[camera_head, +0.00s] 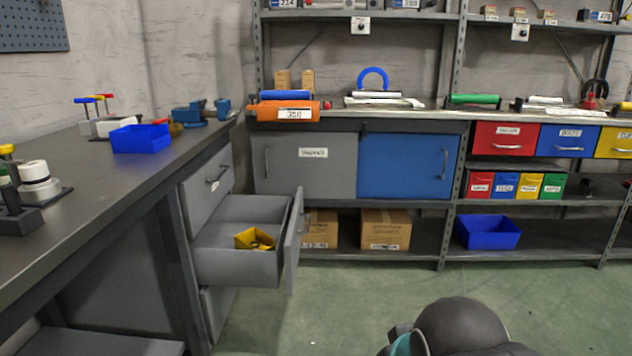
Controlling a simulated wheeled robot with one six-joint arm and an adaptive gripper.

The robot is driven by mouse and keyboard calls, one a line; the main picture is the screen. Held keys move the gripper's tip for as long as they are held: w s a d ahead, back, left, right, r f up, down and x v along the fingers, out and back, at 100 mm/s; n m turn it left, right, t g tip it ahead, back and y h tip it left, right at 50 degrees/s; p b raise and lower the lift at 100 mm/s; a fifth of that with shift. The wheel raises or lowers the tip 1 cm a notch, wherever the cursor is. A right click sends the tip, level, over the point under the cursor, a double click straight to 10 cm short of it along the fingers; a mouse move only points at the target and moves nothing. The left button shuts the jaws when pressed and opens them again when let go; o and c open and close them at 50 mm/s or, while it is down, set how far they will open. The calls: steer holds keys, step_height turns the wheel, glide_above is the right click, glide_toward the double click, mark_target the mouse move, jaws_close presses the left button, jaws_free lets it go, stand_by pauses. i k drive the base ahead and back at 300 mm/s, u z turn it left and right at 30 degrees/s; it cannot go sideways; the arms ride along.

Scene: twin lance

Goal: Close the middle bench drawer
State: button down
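The middle bench drawer (236,267) is grey and pulled well out of the left bench, below a shut top drawer (206,183) and above a shut lower drawer (217,308). Its front panel (295,240) faces right and has a handle on it. A small yellow bin (254,238) lies inside the drawer. A dark rounded part of my arm shows at the bottom right, apart from the drawer. My gripper's fingers are not in view.
The grey workbench (90,185) runs along the left, with a blue bin (140,138) and a blue vise (200,112) on it. A shelf unit (430,205) with cabinets and boxes lines the back wall. Green floor (340,305) is clear right of the drawer.

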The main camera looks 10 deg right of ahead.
mark_target(216, 259)
steer(key=z, duration=0.2)
steer(key=i, duration=1.95)
steer(key=z, duration=0.1)
